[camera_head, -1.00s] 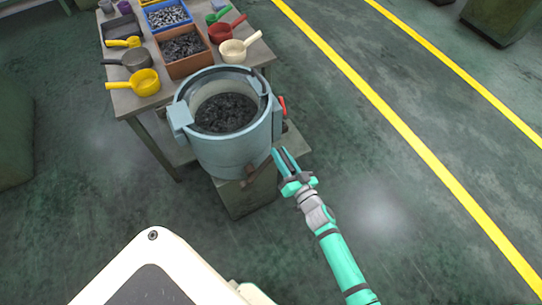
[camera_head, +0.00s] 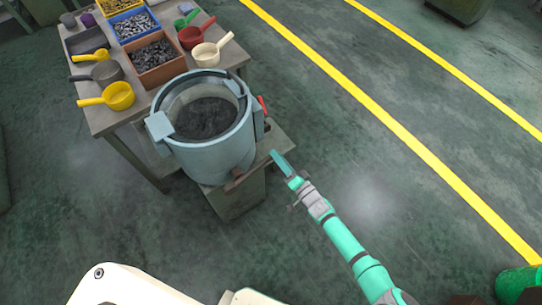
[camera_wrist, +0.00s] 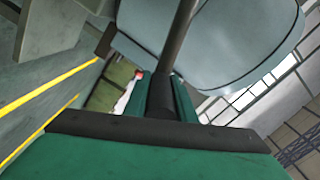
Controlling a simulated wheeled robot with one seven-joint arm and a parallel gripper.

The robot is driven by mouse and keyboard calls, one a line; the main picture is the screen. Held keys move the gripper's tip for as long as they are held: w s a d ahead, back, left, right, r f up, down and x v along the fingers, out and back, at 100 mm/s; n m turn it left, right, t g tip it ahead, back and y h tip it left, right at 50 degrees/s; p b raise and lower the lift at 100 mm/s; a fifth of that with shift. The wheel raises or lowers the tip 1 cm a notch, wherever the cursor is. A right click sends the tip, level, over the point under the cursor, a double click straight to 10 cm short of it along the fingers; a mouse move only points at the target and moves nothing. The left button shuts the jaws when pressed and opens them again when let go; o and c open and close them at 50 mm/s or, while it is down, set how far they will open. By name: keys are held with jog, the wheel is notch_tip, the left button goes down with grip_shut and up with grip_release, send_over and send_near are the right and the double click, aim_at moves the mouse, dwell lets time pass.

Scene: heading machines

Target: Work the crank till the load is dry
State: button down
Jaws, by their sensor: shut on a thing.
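The machine is a round blue-grey drum (camera_head: 212,155) on a dark green pedestal. Its dark grey load (camera_head: 205,118) lies inside and looks smeared. A brown crank arm (camera_head: 236,181) shows low on the drum's front right. My gripper (camera_head: 281,163) is at the right of the drum, seen nearly edge-on. In the wrist view its green fingers (camera_wrist: 163,98) are shut around a dark crank handle (camera_wrist: 178,40). The handle runs up in front of the drum's wall (camera_wrist: 230,45). A red lever (camera_head: 263,106) sits on the drum's right side.
A table (camera_head: 103,121) behind the drum, at the left, bears an orange bin (camera_head: 156,75), a blue bin (camera_head: 132,43) and several scoops, including a yellow one (camera_head: 119,96). The floor right of the drum is clear, with yellow lines. A green bin (camera_head: 517,281) stands at lower right.

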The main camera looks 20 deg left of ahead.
jog(key=shift+f, duration=0.15)
jog(key=c, duration=1.5)
grip_release()
jog(key=shift+d, duration=0.1)
jog(key=v, duration=1)
jog(key=shift+s+d, duration=0.2)
jog(key=shift+d, duration=0.05)
